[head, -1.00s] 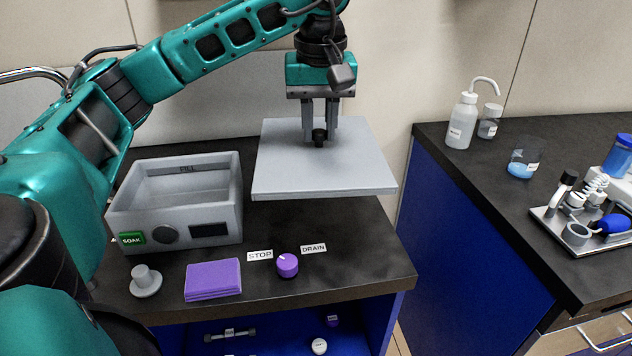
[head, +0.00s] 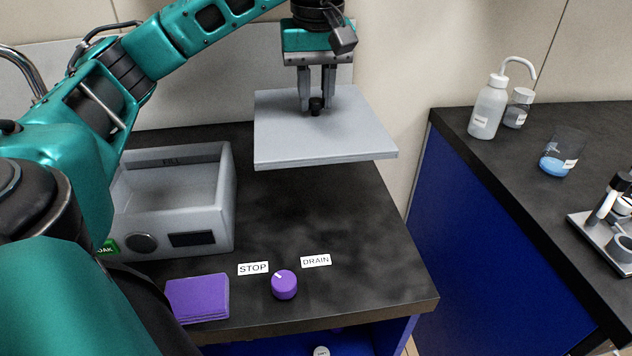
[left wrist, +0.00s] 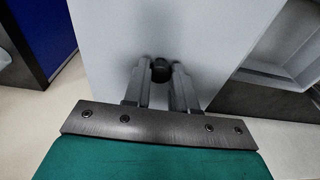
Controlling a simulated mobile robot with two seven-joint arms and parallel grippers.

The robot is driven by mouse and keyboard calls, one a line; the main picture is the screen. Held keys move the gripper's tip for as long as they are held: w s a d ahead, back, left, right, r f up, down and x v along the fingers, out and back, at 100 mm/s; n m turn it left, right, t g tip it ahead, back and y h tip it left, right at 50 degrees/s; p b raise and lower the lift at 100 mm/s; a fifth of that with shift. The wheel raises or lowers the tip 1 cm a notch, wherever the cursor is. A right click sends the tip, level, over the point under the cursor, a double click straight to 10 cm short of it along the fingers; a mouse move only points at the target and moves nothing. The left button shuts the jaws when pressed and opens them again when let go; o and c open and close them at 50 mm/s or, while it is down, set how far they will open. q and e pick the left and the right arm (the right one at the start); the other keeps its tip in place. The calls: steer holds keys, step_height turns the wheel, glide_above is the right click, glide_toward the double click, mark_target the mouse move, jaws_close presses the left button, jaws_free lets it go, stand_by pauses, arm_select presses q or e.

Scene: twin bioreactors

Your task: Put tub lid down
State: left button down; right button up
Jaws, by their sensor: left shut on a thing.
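The tub lid (head: 325,140) is a flat grey square plate with a small black knob (head: 316,106) on top. My left gripper (head: 316,104) is shut on the knob and holds the lid level, above the dark counter and right of the tub. The lid also shows in the left wrist view (left wrist: 215,45), with the gripper fingers (left wrist: 161,80) around the knob. The grey tub (head: 222,215) stands open on the counter at the left, partly hidden by my arm. My right gripper is not in view.
A purple cloth stack (head: 197,298) and a purple knob (head: 284,285) between STOP and DRAIN labels lie near the counter's front edge. The counter (head: 365,240) right of the tub is clear. A second bench holds a wash bottle (head: 488,110) and a beaker (head: 562,155).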

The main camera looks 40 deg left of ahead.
arm_select(q)
steer(key=shift+f+b, duration=1.05)
steer(key=shift+f, duration=6.65)
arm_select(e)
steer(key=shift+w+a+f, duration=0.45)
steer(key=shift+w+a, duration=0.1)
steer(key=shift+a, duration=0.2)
arm_select(q)
steer(key=shift+f, duration=0.15)
steer(key=c, duration=0.9)
jaws_free()
